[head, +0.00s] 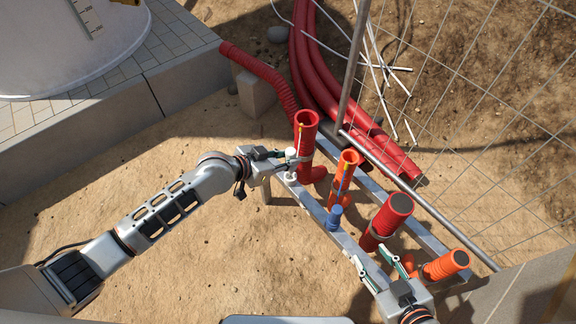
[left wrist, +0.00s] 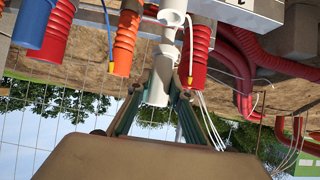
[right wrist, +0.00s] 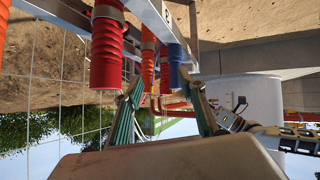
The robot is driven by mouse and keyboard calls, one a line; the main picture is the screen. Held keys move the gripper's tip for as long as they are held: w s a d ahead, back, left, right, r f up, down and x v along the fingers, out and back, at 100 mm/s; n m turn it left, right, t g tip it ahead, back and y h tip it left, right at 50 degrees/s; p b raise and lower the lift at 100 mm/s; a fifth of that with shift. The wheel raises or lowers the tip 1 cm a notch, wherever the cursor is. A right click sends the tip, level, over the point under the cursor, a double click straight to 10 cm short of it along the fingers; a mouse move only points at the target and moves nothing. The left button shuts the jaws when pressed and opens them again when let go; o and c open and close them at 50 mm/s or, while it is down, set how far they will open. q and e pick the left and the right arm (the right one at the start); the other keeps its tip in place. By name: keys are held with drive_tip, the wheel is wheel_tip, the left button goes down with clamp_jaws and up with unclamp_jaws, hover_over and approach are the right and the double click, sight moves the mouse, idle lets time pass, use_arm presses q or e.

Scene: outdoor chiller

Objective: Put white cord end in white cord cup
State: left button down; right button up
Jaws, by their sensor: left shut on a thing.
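My left gripper (head: 286,160) is shut on a white cylindrical piece, which I take for the white cord end (head: 291,153); the piece also shows between the fingers in the left wrist view (left wrist: 160,75). A white ring-like piece, which looks like the white cord cup (head: 290,176), sits at the metal rail right by it. In the left wrist view the cup (left wrist: 172,18) lines up closely with the held piece; I cannot tell whether one is inside the other. My right gripper (right wrist: 164,92) is open and empty, near the front end of the rail.
The rail (head: 312,204) carries a blue cup (head: 334,218). Red (head: 305,135) and orange (head: 343,178) conduits stand beside it, with a capped red one (head: 387,220) nearer the right arm. A wire fence and pole (head: 355,65) stand behind. Sandy ground at left is free.

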use_arm(q)
drive_tip(key=f+b, duration=0.1)
drive_tip(key=f, duration=0.3)
drive_tip(key=shift+s+f, duration=0.1)
drive_tip(key=shift+s, duration=0.1)
drive_tip(key=shift+w+f, duration=0.15)
drive_tip(key=shift+f, duration=0.25)
drive_tip(key=shift+r, duration=0.15)
drive_tip(key=shift+f+b, duration=0.2)
drive_tip(key=shift+b, duration=0.1)
drive_tip(key=c, duration=1.8)
unclamp_jaws()
use_arm(e)
drive_tip(key=shift+w+a+f, duration=0.15)
drive_tip(key=shift+a+f, duration=0.05)
